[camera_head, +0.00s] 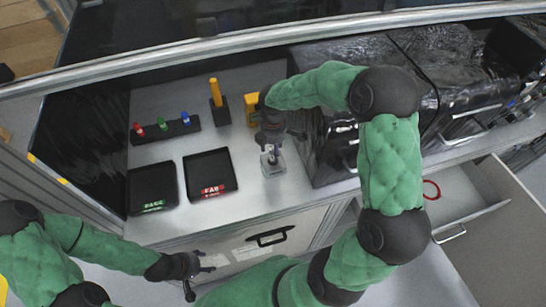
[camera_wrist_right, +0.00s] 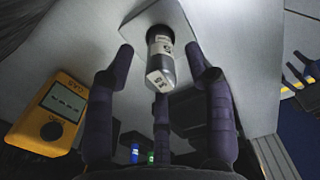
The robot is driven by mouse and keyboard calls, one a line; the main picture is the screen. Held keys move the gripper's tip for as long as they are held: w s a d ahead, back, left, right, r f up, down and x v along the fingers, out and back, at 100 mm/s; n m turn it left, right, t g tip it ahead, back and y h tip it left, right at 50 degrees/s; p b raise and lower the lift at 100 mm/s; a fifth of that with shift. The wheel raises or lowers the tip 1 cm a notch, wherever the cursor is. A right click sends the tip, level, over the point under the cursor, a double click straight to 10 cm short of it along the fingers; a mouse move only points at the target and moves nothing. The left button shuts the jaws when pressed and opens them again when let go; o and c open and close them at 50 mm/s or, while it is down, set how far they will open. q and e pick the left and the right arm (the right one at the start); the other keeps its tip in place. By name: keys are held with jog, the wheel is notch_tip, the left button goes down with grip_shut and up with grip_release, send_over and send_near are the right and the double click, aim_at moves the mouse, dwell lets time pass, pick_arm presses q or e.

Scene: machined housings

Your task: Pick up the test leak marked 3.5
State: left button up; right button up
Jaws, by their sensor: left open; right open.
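Three small test leaks with red (camera_head: 138,129), green (camera_head: 162,123) and blue (camera_head: 186,117) tops stand in a black rack (camera_head: 168,133). Their markings are too small to read. My right gripper (camera_head: 271,146) is open, pointing down over a small metal piece on a clear or grey base (camera_head: 272,166). My left gripper (camera_head: 190,270) is open and empty, low in front of the bench.
Two black trays, one with a green label (camera_head: 152,187) and one with a red label (camera_head: 210,173), lie on the bench. A yellow meter (camera_wrist_right: 52,115) stands near the right gripper. A black-wrapped box (camera_head: 335,150) is close on the right; a drawer (camera_head: 470,205) is open.

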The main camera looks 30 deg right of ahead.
grip_shut()
dwell(0.4)
